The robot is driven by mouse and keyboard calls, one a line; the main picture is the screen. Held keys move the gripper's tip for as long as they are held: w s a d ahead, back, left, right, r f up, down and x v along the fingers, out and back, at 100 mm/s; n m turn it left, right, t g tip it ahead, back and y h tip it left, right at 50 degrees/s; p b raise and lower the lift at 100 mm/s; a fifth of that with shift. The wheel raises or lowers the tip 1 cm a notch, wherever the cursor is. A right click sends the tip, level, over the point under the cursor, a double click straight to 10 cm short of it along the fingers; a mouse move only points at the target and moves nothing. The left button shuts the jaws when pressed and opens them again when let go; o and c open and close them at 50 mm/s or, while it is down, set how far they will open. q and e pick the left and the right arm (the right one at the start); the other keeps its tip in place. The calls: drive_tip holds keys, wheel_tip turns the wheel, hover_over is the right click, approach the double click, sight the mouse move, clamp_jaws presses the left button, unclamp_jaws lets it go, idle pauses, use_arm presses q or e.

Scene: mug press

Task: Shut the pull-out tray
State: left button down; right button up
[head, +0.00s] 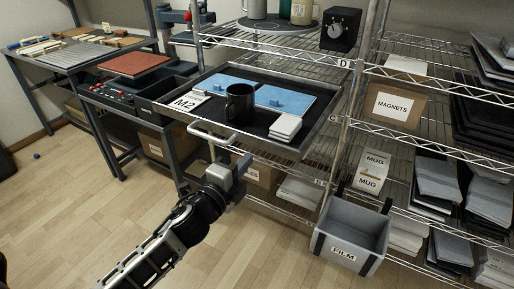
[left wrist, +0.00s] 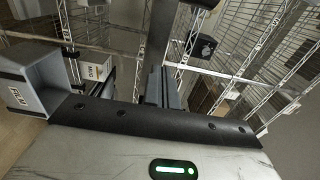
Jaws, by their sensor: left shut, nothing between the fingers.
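The pull-out tray (head: 262,144) sticks out from the wire shelf in the head view, with a pale bar handle (head: 212,136) on its front. On it are a black mug (head: 240,104), blue mats (head: 226,82) with small blue pieces, a stack of white squares (head: 285,127) and an M2 card (head: 186,102). My left gripper (head: 238,167) is shut and empty, just below and in front of the tray's front edge near the handle; contact cannot be told. Its fingers (left wrist: 165,88) also show in the left wrist view. My right gripper is not in view.
A grey FILM bin (head: 345,236) hangs low on the shelf at the right. A MAGNETS box (head: 396,104) and a black dial box (head: 341,29) sit on the shelving. A workbench (head: 128,92) stands left of the tray.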

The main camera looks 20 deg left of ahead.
sight(263, 143)
use_arm(q)
drive_tip(key=w, duration=0.6)
drive_tip(key=shift+d, duration=0.25)
drive_tip(key=shift+w, duration=0.1)
